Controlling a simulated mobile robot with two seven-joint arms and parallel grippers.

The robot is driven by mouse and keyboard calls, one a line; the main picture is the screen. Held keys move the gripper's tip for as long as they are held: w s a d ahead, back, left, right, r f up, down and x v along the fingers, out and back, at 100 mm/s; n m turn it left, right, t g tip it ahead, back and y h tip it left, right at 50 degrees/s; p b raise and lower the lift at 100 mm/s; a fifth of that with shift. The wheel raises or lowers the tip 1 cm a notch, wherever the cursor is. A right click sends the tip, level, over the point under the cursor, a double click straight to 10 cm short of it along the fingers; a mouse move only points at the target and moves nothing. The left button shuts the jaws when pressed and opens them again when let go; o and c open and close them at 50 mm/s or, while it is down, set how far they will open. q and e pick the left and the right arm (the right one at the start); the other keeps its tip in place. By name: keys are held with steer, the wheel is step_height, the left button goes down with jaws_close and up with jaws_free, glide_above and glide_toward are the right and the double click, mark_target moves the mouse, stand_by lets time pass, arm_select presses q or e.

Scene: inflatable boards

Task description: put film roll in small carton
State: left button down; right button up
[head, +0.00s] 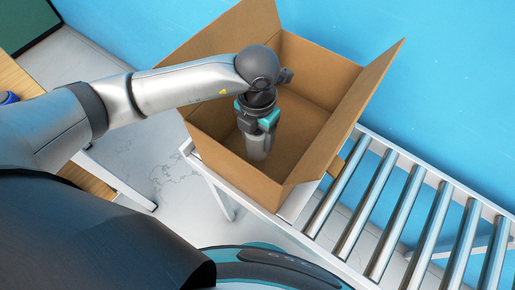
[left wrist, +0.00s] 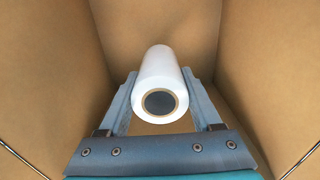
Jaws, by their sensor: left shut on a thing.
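The film roll (left wrist: 160,75) is a white cylinder with a brown core ring at its near end. My left gripper (left wrist: 159,95) is shut on it, with one finger on each side. I cannot tell whether the roll touches the carton's floor. My right gripper is not in view.
The carton stands on a roller conveyor (head: 390,205) that runs to the lower right, with its rollers bare there. A blue wall (head: 440,70) is behind. A wooden surface (head: 20,80) with a blue object (head: 9,97) is at the left edge.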

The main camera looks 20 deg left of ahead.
mark_target(257, 149)
arm_select(q)
step_height(257, 149, down, 6)
steer(key=shift+r+b, duration=0.2)
steer(key=shift+b, duration=0.4)
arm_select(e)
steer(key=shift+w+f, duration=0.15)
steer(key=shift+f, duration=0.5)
arm_select(q)
steer(key=shift+f, duration=0.1)
steer(key=c, duration=0.5)
jaws_free()
steer(key=o, duration=0.4)
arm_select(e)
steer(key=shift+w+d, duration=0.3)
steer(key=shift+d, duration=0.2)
